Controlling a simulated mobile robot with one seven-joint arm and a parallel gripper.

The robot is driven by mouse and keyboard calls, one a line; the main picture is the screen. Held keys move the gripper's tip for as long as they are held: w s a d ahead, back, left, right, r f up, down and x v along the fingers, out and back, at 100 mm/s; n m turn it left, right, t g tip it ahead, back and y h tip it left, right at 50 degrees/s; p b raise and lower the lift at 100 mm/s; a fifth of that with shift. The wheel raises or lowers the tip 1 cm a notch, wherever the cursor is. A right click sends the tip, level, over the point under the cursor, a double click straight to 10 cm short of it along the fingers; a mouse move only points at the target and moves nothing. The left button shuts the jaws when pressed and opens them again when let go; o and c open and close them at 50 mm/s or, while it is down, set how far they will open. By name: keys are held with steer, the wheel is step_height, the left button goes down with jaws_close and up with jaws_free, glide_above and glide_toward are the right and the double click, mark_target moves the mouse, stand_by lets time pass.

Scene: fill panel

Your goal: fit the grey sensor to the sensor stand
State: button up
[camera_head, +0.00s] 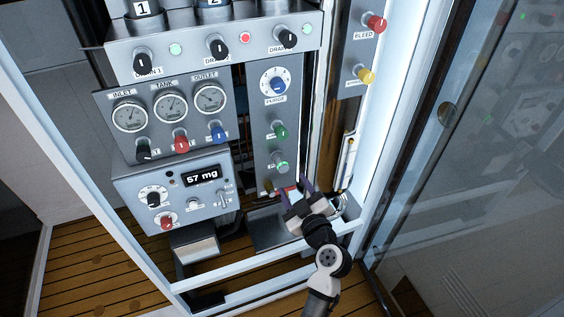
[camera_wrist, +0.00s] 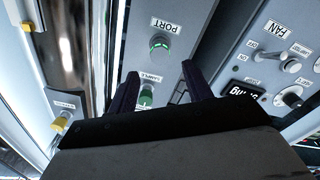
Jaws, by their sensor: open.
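My gripper (camera_head: 295,190) is open at the lower right of the panel, its two dark purple fingers pointing up toward the bottom of the narrow valve panel. In the wrist view the fingers (camera_wrist: 160,82) stand apart with a green knob between them in the picture; nothing is seen held. I cannot pick out the grey sensor or the sensor stand for certain. A small grey box-like piece (camera_head: 197,250) sits low under the display unit. A dark grey plate (camera_head: 268,230) lies left of and below my gripper, partly hidden by it.
The display unit (camera_head: 180,192) reads 57 mg. Gauges (camera_head: 170,105) and several coloured knobs project above it. The narrow panel (camera_head: 278,105) carries green knobs (camera_head: 280,130). A white frame post (camera_head: 385,130) and a glass door (camera_head: 470,150) bound the right; a white rail crosses below.

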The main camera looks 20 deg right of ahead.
mark_target(284, 170)
steer(key=w, duration=0.6)
steer(key=shift+w+a, duration=0.1)
steer(key=shift+w, duration=0.8)
steer(key=shift+b, duration=1)
stand_by(0.4)
jaws_close()
steer(key=shift+s, duration=0.2)
steer(key=shift+s+b, duration=1.3)
steer(key=shift+s, duration=1.5)
